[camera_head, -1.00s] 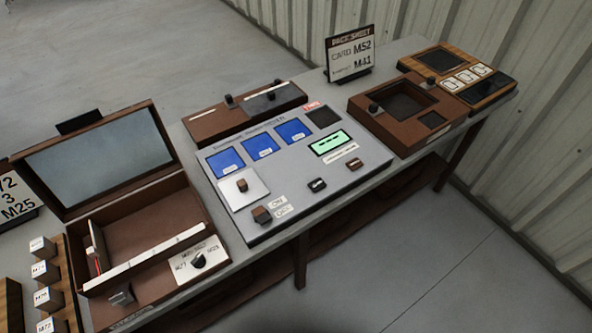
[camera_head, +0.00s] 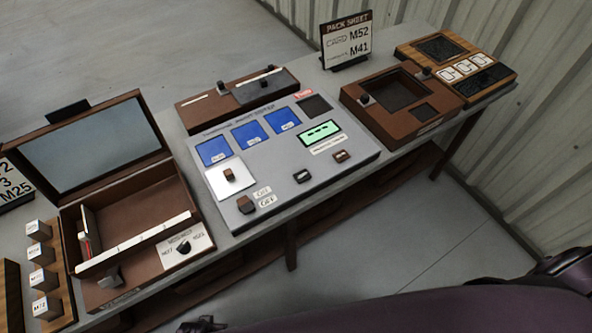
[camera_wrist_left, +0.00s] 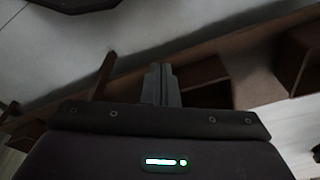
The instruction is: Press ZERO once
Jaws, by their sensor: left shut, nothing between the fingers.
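The grey instrument panel (camera_head: 285,165) stands on the bench in the head view. It has blue screens, a lit green display (camera_head: 320,132) and a switch (camera_head: 245,204) beside two small labels. A black button (camera_head: 302,176) and a brown button (camera_head: 341,156) sit near its front edge; their lettering is too small to read, so I cannot tell which is ZERO. My left gripper (camera_wrist_left: 162,84) is shut and empty in the left wrist view, touching nothing that I can see. A dark arm of mine crosses the bottom right of the head view, clear of the panel. My right gripper does not clearly show.
An open brown case (camera_head: 130,215) stands left of the panel, with labelled blocks (camera_head: 42,255) beside it. A brown tray unit (camera_head: 400,100) and a pack sheet sign (camera_head: 346,45) stand to the right and behind. Open floor lies in front of the bench.

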